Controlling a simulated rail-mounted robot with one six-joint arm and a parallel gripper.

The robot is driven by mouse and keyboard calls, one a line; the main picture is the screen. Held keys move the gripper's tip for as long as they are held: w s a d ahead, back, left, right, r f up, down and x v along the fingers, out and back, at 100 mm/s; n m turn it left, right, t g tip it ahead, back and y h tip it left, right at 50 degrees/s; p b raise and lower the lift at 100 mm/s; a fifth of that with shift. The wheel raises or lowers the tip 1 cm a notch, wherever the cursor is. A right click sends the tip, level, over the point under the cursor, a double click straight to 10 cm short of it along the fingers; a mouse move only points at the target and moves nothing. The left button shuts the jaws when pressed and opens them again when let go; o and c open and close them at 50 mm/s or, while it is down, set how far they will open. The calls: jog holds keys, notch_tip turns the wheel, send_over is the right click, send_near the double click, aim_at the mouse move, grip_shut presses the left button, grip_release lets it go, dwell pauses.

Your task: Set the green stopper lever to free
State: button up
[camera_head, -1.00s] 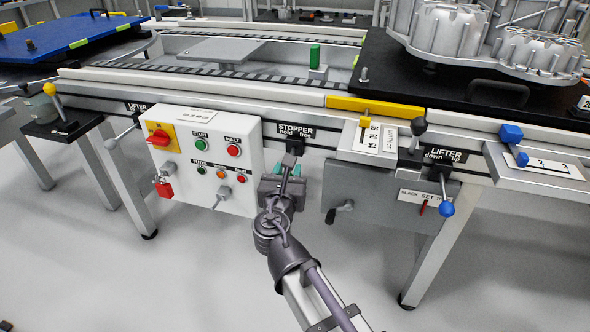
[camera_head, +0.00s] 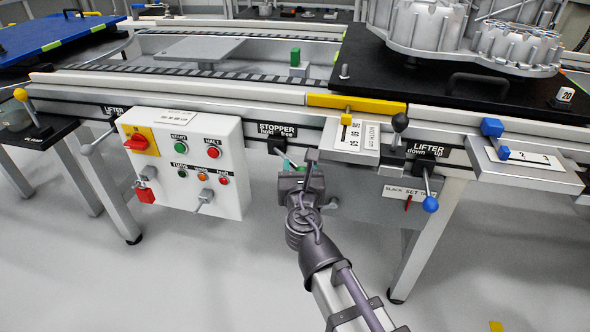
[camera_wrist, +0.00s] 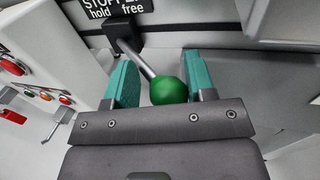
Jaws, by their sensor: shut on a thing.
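The green stopper lever shows in the wrist view as a grey rod with a green ball knob (camera_wrist: 168,91), running from a black pivot block (camera_wrist: 122,31) down and right, toward the "free" side of the label. My gripper (camera_wrist: 161,80) has its teal fingers on either side of the knob. The knob lies close to the right finger; a gap shows at the left one. In the head view my gripper (camera_head: 292,165) is below and right of the STOPPER label (camera_head: 277,131), and my wrist hides the knob.
A white control box (camera_head: 185,165) with buttons and switches stands left of my gripper. A black-knobbed lever (camera_head: 398,130) and a blue-knobbed LIFTER lever (camera_head: 430,190) are to the right. A green stopper post (camera_head: 295,57) stands between the conveyor rails.

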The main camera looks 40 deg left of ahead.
jog(key=shift+w+a, duration=0.1)
jog(key=shift+w, duration=0.3)
jog(key=o, duration=1)
jog(key=shift+c, duration=0.2)
jog(key=shift+s, duration=0.1)
